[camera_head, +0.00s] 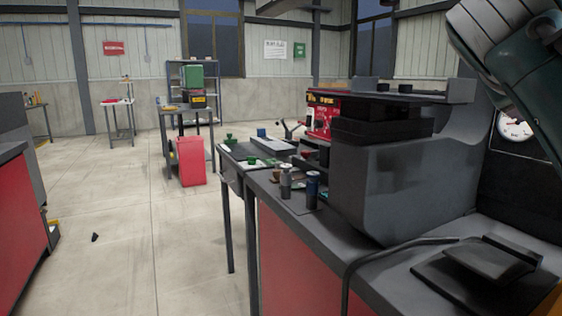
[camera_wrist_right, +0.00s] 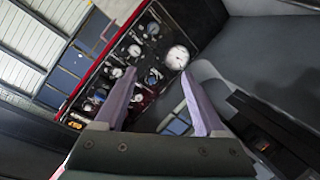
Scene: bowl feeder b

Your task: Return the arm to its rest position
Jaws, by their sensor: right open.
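My right arm enters the head view at the upper right, raised high above the bench; its gripper is outside that view. In the right wrist view my right gripper (camera_wrist_right: 158,76) shows two pale purple fingers spread apart with nothing between them. The fingers point toward a dark panel with a red edge (camera_wrist_right: 128,58) and several round gauges, which appears tilted. I cannot tell the distance to it. My left arm and left gripper are not in view.
A large grey machine (camera_head: 390,185) stands on the bench (camera_head: 300,232), near my right arm. A black pad (camera_head: 475,278) lies at front right. Small bottles (camera_head: 312,188) and a red box (camera_head: 322,118) stand farther back. A red bin (camera_head: 191,160) stands beyond open floor (camera_head: 140,220).

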